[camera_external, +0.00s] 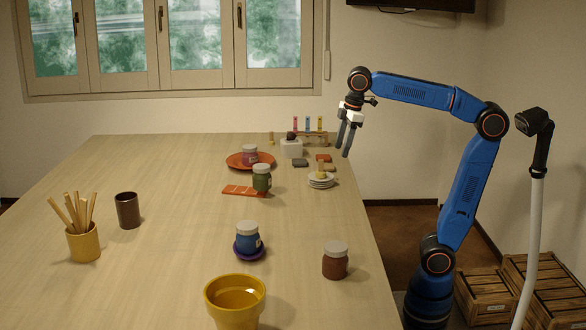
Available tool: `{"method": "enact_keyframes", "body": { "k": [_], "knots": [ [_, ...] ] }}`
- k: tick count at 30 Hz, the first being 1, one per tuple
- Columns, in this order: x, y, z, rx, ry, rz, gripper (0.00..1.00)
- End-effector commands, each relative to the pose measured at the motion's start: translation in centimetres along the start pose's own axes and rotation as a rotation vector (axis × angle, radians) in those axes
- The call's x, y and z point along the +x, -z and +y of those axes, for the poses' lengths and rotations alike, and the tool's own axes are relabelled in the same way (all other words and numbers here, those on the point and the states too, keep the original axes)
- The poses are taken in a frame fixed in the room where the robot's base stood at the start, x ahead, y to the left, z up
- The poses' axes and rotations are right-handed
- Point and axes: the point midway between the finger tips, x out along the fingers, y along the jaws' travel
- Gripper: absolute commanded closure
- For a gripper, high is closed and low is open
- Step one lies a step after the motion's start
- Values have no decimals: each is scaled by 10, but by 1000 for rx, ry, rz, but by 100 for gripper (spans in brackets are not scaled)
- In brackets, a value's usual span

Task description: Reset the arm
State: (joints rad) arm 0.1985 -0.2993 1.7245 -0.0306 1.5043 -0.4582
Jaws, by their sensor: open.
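My gripper (345,138) hangs from the blue arm at the far right edge of the table. It points down, its two dark fingers are apart, and nothing shows between them. The arm rises on the right of the picture, bends at the elbow and reaches left toward the table. The gripper is to the right of the small rack with coloured tubes (308,125) and above and behind the stack of white saucers (321,181).
The table (180,270) holds a green jar (262,178), a blue jar (247,236), a brown jar (335,262), a yellow pot (235,305), a dark cup (127,211) and a yellow cup of sticks (84,243). Wooden crates (484,295) stand on the floor at right.

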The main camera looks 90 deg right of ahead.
Motion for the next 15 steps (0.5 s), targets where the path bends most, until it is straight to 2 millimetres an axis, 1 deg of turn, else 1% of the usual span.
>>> {"method": "enact_keyframes", "body": {
  "k": [1, 3, 8, 11, 14, 15],
  "knots": [
    [5, -13, -13, 5, -3, 11, 53],
    [14, -29, -28, 19, -8, 28, 53],
    [42, -64, -60, 56, -14, 68, 53],
    [65, -85, -78, 82, -11, 91, 53],
    [95, -107, -97, 115, -5, 119, 53],
    [109, -117, -105, 132, -1, 132, 53]
  ]
}}
